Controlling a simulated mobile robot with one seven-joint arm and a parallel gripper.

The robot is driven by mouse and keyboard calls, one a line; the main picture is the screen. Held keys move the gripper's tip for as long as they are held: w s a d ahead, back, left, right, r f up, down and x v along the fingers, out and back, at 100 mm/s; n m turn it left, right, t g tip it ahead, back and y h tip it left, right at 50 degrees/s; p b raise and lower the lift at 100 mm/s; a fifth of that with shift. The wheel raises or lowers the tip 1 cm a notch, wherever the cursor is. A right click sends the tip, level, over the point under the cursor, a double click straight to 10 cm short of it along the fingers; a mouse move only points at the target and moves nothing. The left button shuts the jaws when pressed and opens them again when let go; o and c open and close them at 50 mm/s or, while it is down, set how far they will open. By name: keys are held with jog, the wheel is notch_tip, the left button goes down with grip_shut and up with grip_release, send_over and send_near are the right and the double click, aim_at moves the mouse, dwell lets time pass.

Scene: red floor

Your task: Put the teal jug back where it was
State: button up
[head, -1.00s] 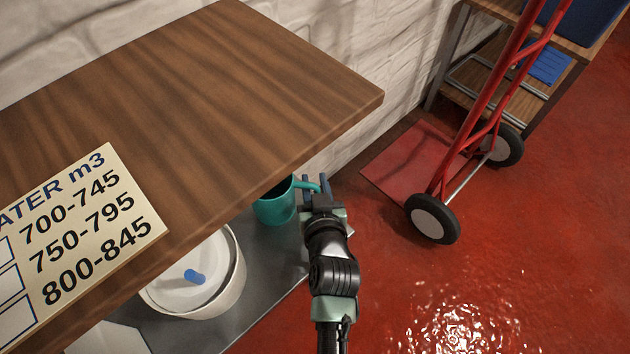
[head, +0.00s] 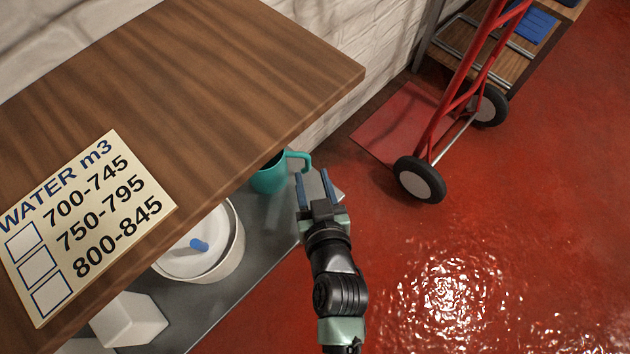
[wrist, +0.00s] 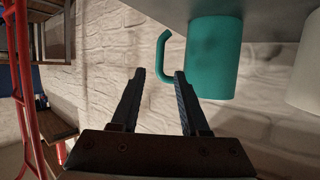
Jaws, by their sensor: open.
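The teal jug (head: 270,174) stands upright on a grey lower shelf (head: 262,250), partly hidden by the wooden top above it. Its handle points towards the open floor side.
A white round pot (head: 232,262) with a blue-knobbed lid and a white block (head: 128,320) share the shelf. The wooden top (head: 200,80) overhangs them and bears a water sign (head: 120,215). A red hand truck (head: 445,125) stands behind; the red floor at right is clear.

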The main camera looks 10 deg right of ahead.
jog(key=v, duration=0.2)
jog(key=shift+s+r, duration=0.15)
jog(key=shift+s, duration=0.05)
dwell(0.5)
